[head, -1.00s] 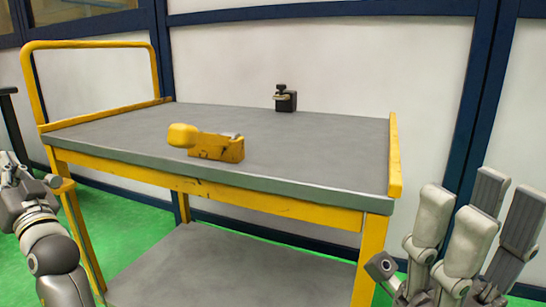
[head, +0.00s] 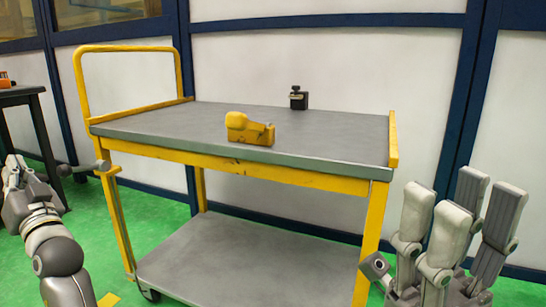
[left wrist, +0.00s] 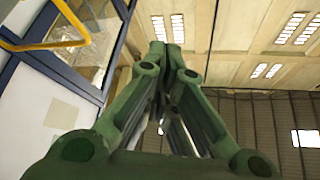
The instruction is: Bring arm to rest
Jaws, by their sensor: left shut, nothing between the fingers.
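My left gripper (head: 14,172) is at the left edge of the head view, beside the cart and away from its top. Its fingers meet at the tips in the left wrist view (left wrist: 166,52), with nothing held between them. My right gripper (head: 455,215) is at the lower right of the head view, in front of the cart's right end. Its grey fingers point up and stand apart, with nothing seen between them.
The yellow cart with a grey top (head: 160,125) stands ahead. A yellow tool-like object (head: 248,129) and a small black device (head: 299,98) sit on it. A dark table (head: 20,95) stands at the far left. Green floor (head: 210,295) shows around the cart.

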